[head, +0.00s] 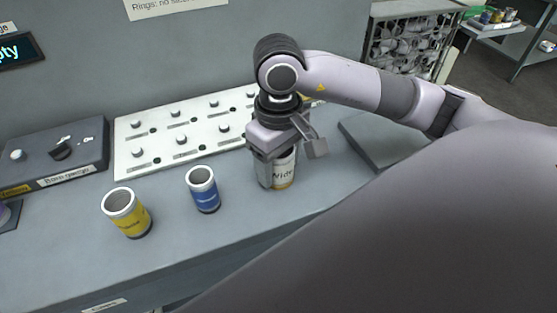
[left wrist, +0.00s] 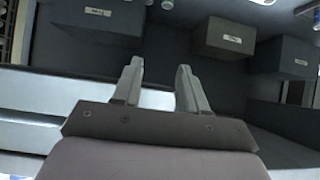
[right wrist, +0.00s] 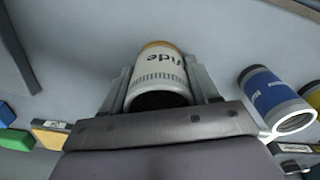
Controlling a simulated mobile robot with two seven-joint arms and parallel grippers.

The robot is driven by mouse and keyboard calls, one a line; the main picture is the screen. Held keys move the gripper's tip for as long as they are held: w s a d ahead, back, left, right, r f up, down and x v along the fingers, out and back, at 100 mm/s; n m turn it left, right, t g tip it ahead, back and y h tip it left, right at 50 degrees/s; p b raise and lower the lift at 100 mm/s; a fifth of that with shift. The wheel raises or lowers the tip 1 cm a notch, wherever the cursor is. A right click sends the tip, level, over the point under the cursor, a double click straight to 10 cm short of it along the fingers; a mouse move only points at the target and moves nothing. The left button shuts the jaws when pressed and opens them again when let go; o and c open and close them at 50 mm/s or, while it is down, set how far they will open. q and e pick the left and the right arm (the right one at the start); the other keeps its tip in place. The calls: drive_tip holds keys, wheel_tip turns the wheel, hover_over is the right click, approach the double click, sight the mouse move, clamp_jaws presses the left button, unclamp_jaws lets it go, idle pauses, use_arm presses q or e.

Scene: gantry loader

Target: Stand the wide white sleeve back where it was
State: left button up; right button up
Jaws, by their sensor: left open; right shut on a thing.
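The wide white sleeve (head: 283,172), marked "Wide" with a yellow band at its lower edge, is upright at the right of the bench top (head: 245,228). My right gripper (head: 275,168) comes down over it and is shut on it. In the right wrist view the sleeve (right wrist: 160,75) sits between the two fingers, its dark open end toward the camera. I cannot tell whether its base touches the bench. My left gripper (left wrist: 158,85) is open and empty in the left wrist view, away from the sleeve. The left gripper is not in the head view.
A blue sleeve (head: 204,190) and a yellow sleeve (head: 128,213) stand left of the white one. Behind is a white panel with several pegs (head: 180,130). A dark control box (head: 55,155) is at left. A grey plate (head: 375,140) lies right. The front bench strip is clear.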

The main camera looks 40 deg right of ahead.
drive_tip(key=shift+f+b, duration=0.2)
drive_tip(key=shift+b, duration=0.15)
drive_tip(key=o, duration=0.9)
drive_tip(key=shift+o, duration=0.2)
drive_tip(key=shift+r, duration=0.1)
drive_tip(key=shift+r+p, duration=0.15)
drive_tip(key=shift+p, duration=0.15)
drive_tip(key=shift+r, duration=0.25)
wheel_tip(320, 180, up, 12)
drive_tip(key=p, duration=0.1)
drive_tip(key=shift+f, duration=0.25)
